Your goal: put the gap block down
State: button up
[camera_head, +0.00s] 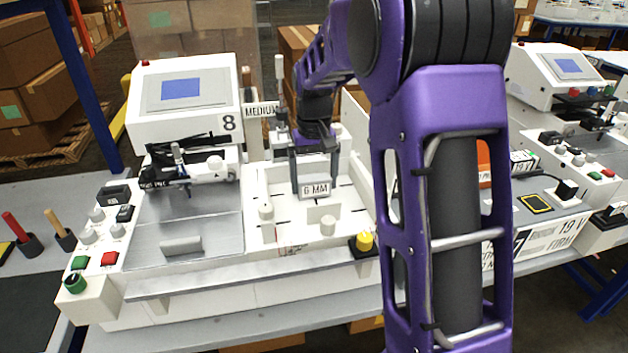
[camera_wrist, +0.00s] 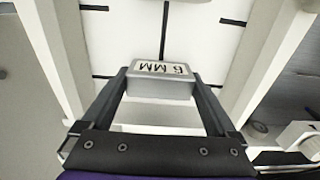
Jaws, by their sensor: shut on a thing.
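The gap block (camera_head: 316,190) is a small grey block with a white label reading "6 MM". My gripper (camera_head: 315,180) is shut on it, with one finger on each side. In the wrist view the gap block (camera_wrist: 161,80) sits between the fingertips of my gripper (camera_wrist: 160,88), its label upside down. It is over the white bed of the plotter (camera_head: 285,205), which has short black marks. I cannot tell whether the block touches the bed.
A yellow button (camera_head: 364,241) is at the front right. The control box with a blue screen (camera_head: 180,88) stands at the left. White walls (camera_wrist: 58,55) flank the bed.

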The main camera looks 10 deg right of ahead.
aim_at(314, 178)
jog(key=shift+r, duration=0.1)
jog(key=o, duration=1.2)
notch_tip(314, 178, up, 12)
jog(key=p, duration=0.1)
